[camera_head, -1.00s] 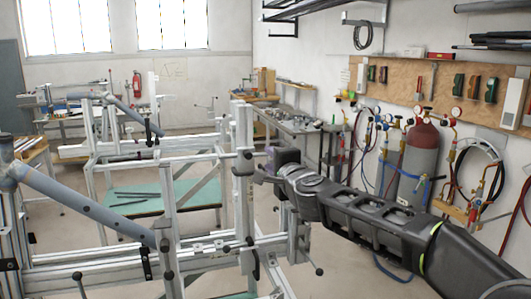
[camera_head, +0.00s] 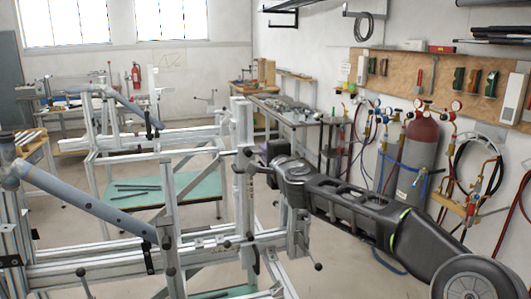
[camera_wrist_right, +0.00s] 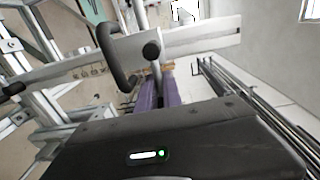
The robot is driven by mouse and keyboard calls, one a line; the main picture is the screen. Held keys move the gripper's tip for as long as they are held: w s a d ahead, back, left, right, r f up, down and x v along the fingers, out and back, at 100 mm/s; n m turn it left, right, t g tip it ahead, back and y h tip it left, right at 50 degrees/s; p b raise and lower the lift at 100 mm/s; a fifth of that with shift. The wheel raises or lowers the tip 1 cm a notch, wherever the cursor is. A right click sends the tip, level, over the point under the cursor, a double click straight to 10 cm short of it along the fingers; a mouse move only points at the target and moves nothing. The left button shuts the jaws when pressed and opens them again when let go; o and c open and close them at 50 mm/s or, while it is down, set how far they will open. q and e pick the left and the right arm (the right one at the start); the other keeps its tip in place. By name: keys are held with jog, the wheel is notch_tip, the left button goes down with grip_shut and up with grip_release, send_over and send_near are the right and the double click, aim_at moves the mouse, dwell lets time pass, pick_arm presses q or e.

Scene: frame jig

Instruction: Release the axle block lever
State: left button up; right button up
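A metal frame jig carries several levers with black ball knobs. One lever knob (camera_head: 249,153) is on the upright post, right beside my right gripper (camera_head: 262,164) in the head view. In the right wrist view, my right gripper's purple fingers (camera_wrist_right: 160,88) point at a black ball knob (camera_wrist_right: 151,50) on a short rod. The fingers are close together around the line of this rod, with a narrow gap between them. I cannot tell whether they grip it. Which lever belongs to the axle block is not clear. My left gripper is not in view.
A curved black handle (camera_wrist_right: 115,58) stands close left of the fingers in the wrist view. A grey-blue frame tube (camera_head: 85,205) lies across the jig at left. The gas bottle (camera_head: 417,160) and hoses stand by the right wall. Open floor shows between jig and wall.

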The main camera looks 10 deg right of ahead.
grip_shut()
jog(key=shift+f, duration=0.1)
dwell(0.8)
